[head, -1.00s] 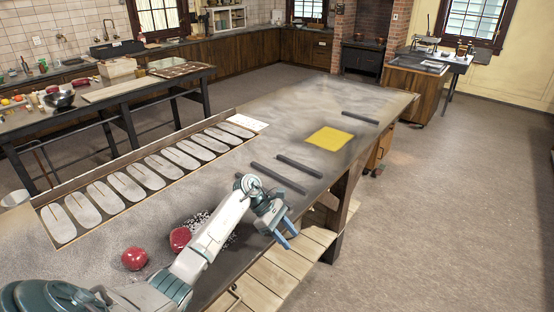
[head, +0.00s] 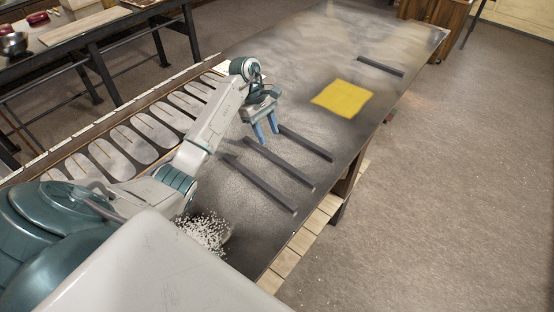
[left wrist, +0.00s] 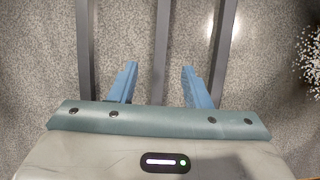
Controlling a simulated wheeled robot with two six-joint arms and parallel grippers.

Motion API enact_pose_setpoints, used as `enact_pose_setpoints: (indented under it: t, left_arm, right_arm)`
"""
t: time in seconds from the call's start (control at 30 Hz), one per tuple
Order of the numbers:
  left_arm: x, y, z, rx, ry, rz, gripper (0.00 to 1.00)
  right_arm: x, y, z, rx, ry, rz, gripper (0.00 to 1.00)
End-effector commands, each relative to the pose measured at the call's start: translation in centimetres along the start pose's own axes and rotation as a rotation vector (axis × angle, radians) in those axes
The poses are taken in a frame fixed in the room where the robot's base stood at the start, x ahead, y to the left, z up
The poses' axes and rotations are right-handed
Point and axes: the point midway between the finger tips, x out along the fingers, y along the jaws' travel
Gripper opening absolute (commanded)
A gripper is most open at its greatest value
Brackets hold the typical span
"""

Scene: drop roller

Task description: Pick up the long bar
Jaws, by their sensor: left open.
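Several dark bars lie on the grey table. The near bar (head: 262,186), the middle bar (head: 290,172) and a third bar (head: 308,144) lie roughly parallel; a fourth bar (head: 380,66) lies farther off. The near and middle bars look longest; I cannot tell which is the long bar. My left gripper (head: 266,133) is open and empty above the table, by the far-left ends of the bars. In the left wrist view, the middle bar (left wrist: 161,40) runs between the open fingers (left wrist: 159,68), with one bar on either side. My right gripper is out of view.
A yellow square (head: 342,98) lies on the table beyond the bars. A white speckled heap (head: 203,234) sits near my arm. A row of pale oval slots (head: 122,146) lines the left side. The table's right edge is close to the bars' ends.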

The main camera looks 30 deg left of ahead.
Motion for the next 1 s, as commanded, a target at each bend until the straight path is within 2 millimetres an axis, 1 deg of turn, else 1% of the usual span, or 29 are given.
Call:
enact_pose_setpoints:
  t: [0.03, 0.1, 0.2, 0.27, 0.4, 0.5, 0.63, 0.67, 0.7, 0.8, 1.0]
  left_arm:
    - [1.4, 0.0, -0.2, 0.001, -0.001, 0.0, 0.44]
    - [2.5, 0.0, -0.2, 0.001, -0.002, 0.0, 0.44]
    - [3.3, 0.0, -0.2, 0.001, -0.001, 0.0, 0.44]
    - [3.5, 0.0, -0.1, 0.0, -0.001, 0.001, 0.44]
    - [4.1, -0.1, -0.1, 0.0, -0.001, 0.001, 0.44]
    - [5.3, -0.2, -0.1, 0.0, -0.002, 0.001, 0.44]
    - [7.2, -0.3, -0.2, 0.0, -0.002, 0.0, 0.44]
    - [7.3, -0.3, 0.0, -0.001, -0.003, -0.002, 0.44]
    - [7.7, -0.4, 0.1, -0.002, -0.003, -0.003, 0.44]
    - [8.4, -0.3, 0.1, 0.0, -0.002, 0.001, 0.44]
    - [8.5, -0.3, 0.0, 0.0, -0.001, 0.001, 0.44]
  right_arm:
    - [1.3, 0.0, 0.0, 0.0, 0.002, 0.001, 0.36]
    - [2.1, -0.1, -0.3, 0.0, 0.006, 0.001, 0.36]
    - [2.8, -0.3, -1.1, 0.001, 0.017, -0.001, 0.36]
    - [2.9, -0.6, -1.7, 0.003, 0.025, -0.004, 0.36]
    - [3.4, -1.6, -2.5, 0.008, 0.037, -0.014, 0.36]
    - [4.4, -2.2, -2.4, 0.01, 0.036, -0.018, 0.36]
    - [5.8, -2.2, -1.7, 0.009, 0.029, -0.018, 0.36]
    - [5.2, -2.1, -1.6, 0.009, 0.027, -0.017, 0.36]
    - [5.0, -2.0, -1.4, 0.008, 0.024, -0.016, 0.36]
    - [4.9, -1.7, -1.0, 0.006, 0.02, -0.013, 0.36]
    - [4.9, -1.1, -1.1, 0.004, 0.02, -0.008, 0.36]
